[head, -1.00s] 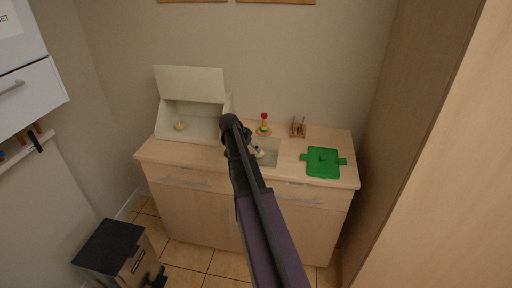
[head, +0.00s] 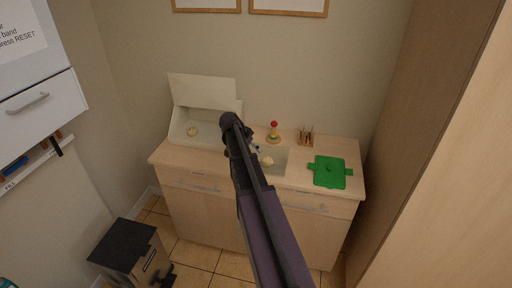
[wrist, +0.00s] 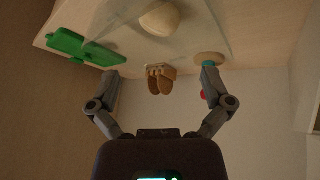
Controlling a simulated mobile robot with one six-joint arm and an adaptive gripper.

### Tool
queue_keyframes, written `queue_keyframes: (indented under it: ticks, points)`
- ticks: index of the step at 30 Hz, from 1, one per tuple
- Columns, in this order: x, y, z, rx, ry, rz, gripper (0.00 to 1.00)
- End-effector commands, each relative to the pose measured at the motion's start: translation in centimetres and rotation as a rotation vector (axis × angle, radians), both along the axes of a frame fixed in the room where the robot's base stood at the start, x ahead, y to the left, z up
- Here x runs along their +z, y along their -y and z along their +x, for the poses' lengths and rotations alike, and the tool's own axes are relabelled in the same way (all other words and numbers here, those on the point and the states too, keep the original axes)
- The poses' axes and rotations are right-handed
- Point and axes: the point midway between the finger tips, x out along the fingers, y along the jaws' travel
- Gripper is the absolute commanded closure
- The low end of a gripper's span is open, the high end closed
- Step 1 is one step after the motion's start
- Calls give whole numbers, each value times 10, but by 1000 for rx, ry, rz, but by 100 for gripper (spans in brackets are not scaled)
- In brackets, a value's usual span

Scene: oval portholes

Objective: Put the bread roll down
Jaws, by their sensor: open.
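A pale round bread roll (head: 267,161) rests on a clear glass-like tray (head: 279,167) on the counter. In the wrist view the roll (wrist: 160,18) shows at the top edge, on the see-through tray (wrist: 205,30). My gripper (head: 256,150) is beside the roll in the head view, partly hidden behind my arm. In the wrist view my gripper (wrist: 159,76) has its fingers spread wide with nothing between them, and the roll lies beyond the fingertips. A second roll (head: 192,131) sits in the open bread box (head: 205,92) at the left.
A ring stacker (head: 273,134) and a small wooden rack (head: 306,138) stand behind the tray. A tall wooden panel (head: 410,130) rises on the right. A dark-topped bin (head: 125,244) is on the floor, left.

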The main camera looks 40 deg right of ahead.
Motion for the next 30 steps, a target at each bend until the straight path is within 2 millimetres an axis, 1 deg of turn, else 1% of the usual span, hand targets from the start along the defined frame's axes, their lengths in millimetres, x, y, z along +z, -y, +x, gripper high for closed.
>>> queue_keyframes:
  ticks: [23,26,29,30]
  points:
    - [0,-1,-1,2,-1,1,0]
    - [-1,-10,-3,24,-10,11,0]
    - [-3,-29,-9,79,-30,39,0]
    - [-5,-41,-12,112,-43,54,0]
